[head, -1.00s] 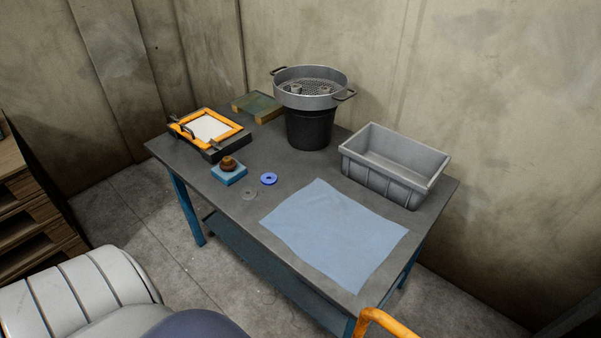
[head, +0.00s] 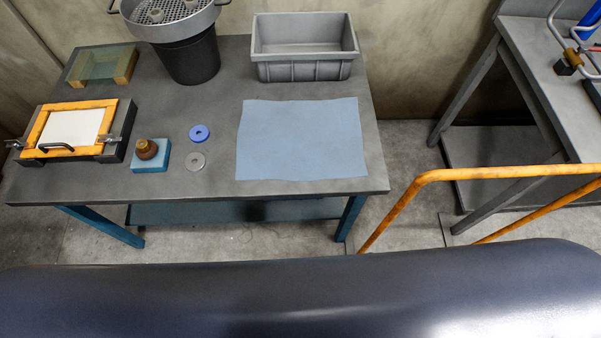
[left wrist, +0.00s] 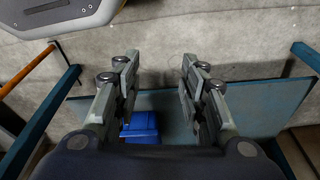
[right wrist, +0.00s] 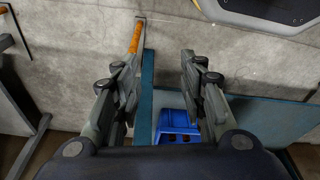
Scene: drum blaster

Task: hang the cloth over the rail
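The light blue cloth (head: 301,139) lies flat and spread on the right part of the grey table (head: 120,188). The orange rail (head: 500,173) stands on the floor to the right of the table, with a bent post at its left end. It is bare. My left gripper (left wrist: 157,75) shows in the left wrist view with its fingers apart and nothing between them. My right gripper (right wrist: 160,75) is also open and empty in the right wrist view. Neither gripper is in the head view. Both point down past the table's lower parts, away from the cloth.
A grey bin (head: 304,48) stands behind the cloth. A black bucket with a sieve (head: 185,55), an orange frame (head: 72,128), a blue block with a brown knob (head: 149,156) and two discs (head: 199,133) share the table. A blue crate (right wrist: 178,125) sits low below. A second bench stands at right.

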